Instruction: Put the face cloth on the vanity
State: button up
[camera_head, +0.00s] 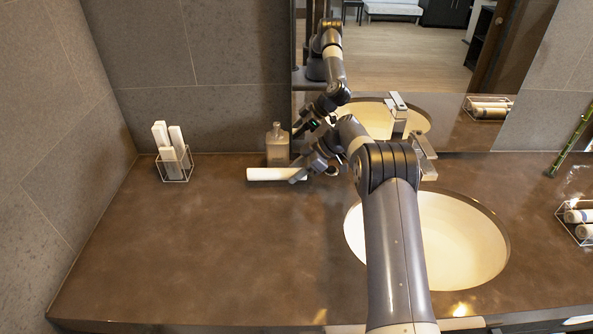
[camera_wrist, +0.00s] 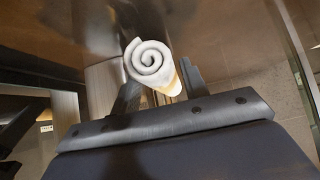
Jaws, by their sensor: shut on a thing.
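The face cloth (camera_head: 273,174) is a white roll, held level at the back of the brown vanity top (camera_head: 200,240), just in front of a glass bottle. In the wrist view the rolled cloth (camera_wrist: 152,66) shows its spiral end between the two fingers. My gripper (camera_head: 304,172) is shut on the right part of the roll in the head view; the wrist view shows my gripper (camera_wrist: 158,92) with a finger on each side of it. The cloth is on or very close to the vanity top; I cannot tell whether it touches.
A glass bottle (camera_head: 278,146) stands right behind the cloth. A wire holder (camera_head: 174,163) with white items stands at the back left. The basin (camera_head: 455,240) and tap (camera_head: 423,157) are to the right. A wire basket (camera_head: 577,220) of rolls is at the far right. The front left counter is clear.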

jog(key=shift+w+f+p, duration=0.2)
jog(key=shift+f+p, duration=0.15)
jog(key=shift+f, duration=0.35)
jog(key=shift+f+b, duration=0.2)
jog(key=shift+b, duration=0.15)
jog(key=o, duration=0.7)
jog(key=shift+o, duration=0.3)
jog(key=shift+r, duration=0.1)
jog(key=shift+r+p, duration=0.1)
jog(key=shift+p, duration=0.2)
jog(key=b+v, duration=0.2)
jog(key=v, duration=1)
jog(key=shift+b, duration=0.4)
